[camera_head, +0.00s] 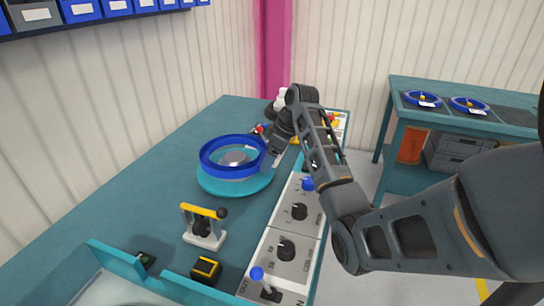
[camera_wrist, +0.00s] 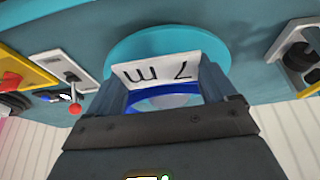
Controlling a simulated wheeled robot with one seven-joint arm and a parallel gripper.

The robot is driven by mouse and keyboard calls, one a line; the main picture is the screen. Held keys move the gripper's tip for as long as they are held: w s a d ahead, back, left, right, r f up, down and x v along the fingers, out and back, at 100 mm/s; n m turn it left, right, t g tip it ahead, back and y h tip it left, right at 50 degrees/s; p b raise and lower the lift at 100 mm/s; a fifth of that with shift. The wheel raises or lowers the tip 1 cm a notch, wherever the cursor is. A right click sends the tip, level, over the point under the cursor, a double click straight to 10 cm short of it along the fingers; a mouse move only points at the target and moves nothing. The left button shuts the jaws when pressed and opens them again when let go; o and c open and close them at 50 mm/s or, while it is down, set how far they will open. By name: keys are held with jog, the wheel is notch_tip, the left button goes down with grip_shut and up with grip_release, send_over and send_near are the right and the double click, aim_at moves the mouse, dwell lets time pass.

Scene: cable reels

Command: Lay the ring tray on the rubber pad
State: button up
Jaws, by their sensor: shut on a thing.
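The ring tray (camera_head: 212,166) is a blue ring over a round teal disc (camera_head: 237,190) on the near bench. I cannot tell whether it touches the disc. My gripper (camera_head: 270,143) is at the tray's right side. In the wrist view, my gripper (camera_wrist: 176,100) is shut at the tray's white "7 m" label (camera_wrist: 155,73), with the blue ring (camera_wrist: 158,101) between the fingers. A dark flat patch (camera_head: 518,116) on the far right table looks like the rubber pad; its right part is hidden by my arm.
Two blue rings (camera_head: 422,98) (camera_head: 469,104) with labels lie on the right table (camera_head: 395,92). A control panel (camera_head: 285,240) with knobs lines the bench's right side. A yellow-handled fixture (camera_head: 204,225) and a teal-walled bin (camera_head: 118,258) stand in front. A floor gap separates the benches.

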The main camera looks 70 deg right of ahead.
dwell(0.3)
jog(key=shift+r+p, duration=2.4)
jog(key=shift+r, duration=0.05)
notch_tip(320, 180, up, 2)
jog(key=shift+r+p, duration=0.1)
jog(key=shift+p, duration=0.35)
notch_tip(320, 180, up, 8)
jog(key=shift+s+a, duration=0.1)
